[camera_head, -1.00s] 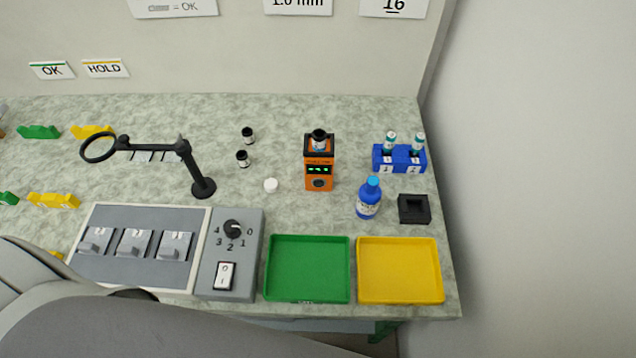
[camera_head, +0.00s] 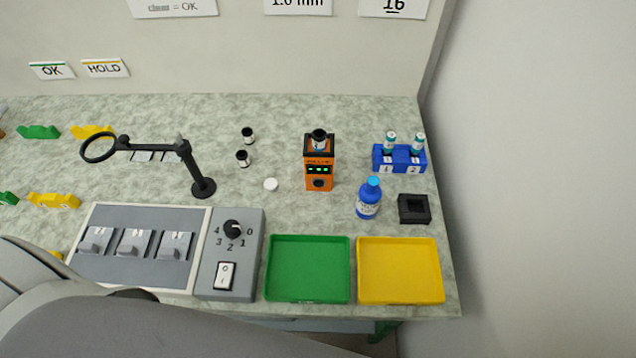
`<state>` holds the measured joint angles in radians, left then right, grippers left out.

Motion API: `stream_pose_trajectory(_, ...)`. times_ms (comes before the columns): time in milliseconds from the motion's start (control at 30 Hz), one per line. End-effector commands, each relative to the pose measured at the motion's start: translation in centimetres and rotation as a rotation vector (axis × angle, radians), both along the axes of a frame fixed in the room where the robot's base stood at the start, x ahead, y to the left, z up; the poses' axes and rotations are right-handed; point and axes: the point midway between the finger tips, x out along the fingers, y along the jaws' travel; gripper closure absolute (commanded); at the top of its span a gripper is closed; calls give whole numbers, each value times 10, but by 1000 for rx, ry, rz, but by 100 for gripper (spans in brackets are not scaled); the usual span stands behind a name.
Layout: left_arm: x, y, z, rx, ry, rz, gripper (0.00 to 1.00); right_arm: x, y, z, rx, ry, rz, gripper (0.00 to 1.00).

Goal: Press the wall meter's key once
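An orange meter (camera_head: 319,162) with a black top stands upright on the worktop. Its small display (camera_head: 319,169) shows green characters too small to read. A dark round key (camera_head: 319,183) is on its front below the display. A small dark vial with a light band (camera_head: 319,139) sits in its top. No gripper touches the meter. Neither gripper is in view; only a grey part of my own body shows at the lower left.
A green tray (camera_head: 308,297) and a yellow tray (camera_head: 400,298) lie in front of the meter. A blue bottle (camera_head: 368,201), a blue vial rack (camera_head: 399,160) and a black holder (camera_head: 414,209) stand to its right. A magnifier stand (camera_head: 202,187) and white cap (camera_head: 271,185) are left.

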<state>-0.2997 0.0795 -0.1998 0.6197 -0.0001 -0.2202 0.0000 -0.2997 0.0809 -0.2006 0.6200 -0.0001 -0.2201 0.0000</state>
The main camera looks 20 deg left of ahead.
Motion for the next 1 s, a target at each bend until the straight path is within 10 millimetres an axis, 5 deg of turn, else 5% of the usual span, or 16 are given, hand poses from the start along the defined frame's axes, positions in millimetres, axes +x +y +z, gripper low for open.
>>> stream_pose_trajectory(267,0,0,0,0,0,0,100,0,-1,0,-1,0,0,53)
stream_pose_trajectory(667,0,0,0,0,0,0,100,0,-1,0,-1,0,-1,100)
stream_pose_trajectory(1000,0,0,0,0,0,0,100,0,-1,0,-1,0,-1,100)
